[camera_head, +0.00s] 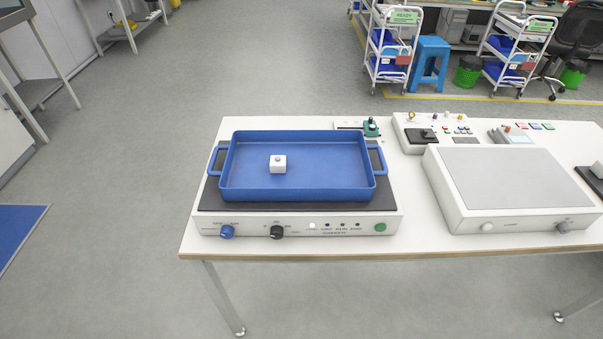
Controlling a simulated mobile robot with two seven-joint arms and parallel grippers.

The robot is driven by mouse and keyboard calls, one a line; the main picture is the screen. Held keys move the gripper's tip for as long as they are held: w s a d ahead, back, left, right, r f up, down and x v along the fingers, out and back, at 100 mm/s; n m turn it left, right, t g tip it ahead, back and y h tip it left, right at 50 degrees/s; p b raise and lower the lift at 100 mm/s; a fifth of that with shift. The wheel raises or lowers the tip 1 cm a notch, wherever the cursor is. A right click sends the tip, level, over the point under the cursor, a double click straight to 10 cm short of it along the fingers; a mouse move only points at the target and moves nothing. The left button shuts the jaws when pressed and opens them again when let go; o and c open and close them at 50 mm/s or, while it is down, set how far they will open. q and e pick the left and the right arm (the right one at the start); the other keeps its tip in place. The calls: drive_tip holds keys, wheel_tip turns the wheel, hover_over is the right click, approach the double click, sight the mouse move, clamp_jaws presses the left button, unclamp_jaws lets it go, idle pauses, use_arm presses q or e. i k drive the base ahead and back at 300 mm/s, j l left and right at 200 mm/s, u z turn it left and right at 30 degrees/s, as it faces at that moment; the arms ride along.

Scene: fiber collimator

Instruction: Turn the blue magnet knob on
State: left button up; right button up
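The blue knob (227,232) is on the left of the front panel of a white device (340,224) near the table's front edge. Small labels are printed above it, too small to read surely. A black knob (277,232) sits to its right, and a green button (380,227) is at the panel's right end. A blue tray (330,190) with two side handles rests on the device's dark top plate, with a small white cube-like part (278,164) inside. Neither of my grippers is in view.
A second white device with a grey top (514,180) stands to the right on the white table (420,243). Small instruments (421,137) and a teal item (371,127) are behind. The space in front of the table is clear floor.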

sight(227, 232)
drive_tip(key=i, duration=0.4)
drive_tip(key=u, duration=0.9)
drive_tip(key=k+l+u, duration=0.3)
